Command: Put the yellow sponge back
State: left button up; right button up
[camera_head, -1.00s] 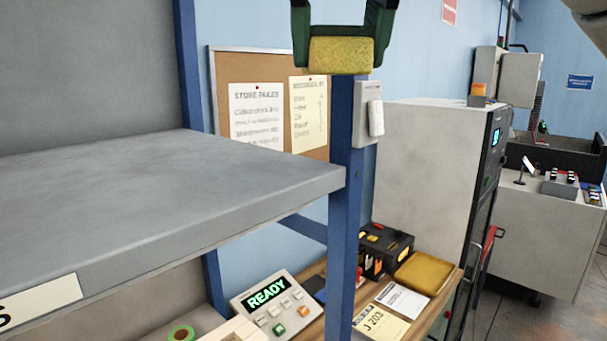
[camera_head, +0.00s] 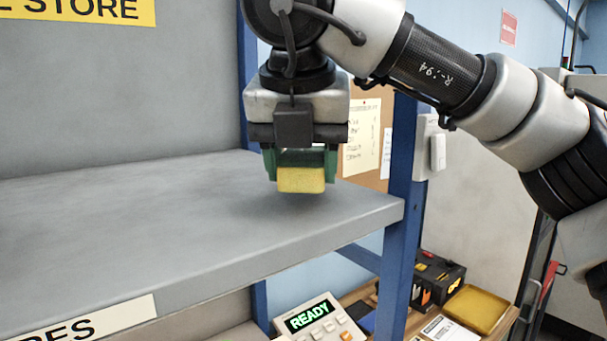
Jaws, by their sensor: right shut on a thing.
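The yellow sponge (camera_head: 301,180) is a small block with a rough face. My right gripper (camera_head: 300,165), with green fingers, is shut on it and points down. The sponge hangs over the right end of the grey shelf (camera_head: 120,225), near the blue post. A soft shadow lies on the shelf by it; I cannot tell how large the gap beneath it is. My left gripper is not in view.
A blue post (camera_head: 397,190) stands at the shelf's right end. Below are a READY panel (camera_head: 318,320), a black box (camera_head: 437,278) and a yellow tray (camera_head: 475,308). The shelf top to the left is clear.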

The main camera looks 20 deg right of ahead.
jog(key=shift+d+f, duration=0.1)
jog(key=shift+f, duration=0.5)
jog(key=shift+w+f+p, duration=0.15)
jog(key=shift+f+p, duration=0.15)
jog(key=shift+f, duration=0.25)
jog(key=shift+f+b, duration=0.2)
jog(key=shift+b, duration=0.15)
jog(key=o, duration=0.9)
jog(key=shift+r+p, duration=0.45)
jog(key=shift+p, duration=0.05)
jog(key=b+v, duration=0.1)
jog(key=v, duration=0.1)
jog(key=shift+s+r, duration=0.25)
jog(key=shift+r, duration=0.1)
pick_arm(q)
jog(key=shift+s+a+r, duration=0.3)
pick_arm(e)
jog(key=v, duration=0.9)
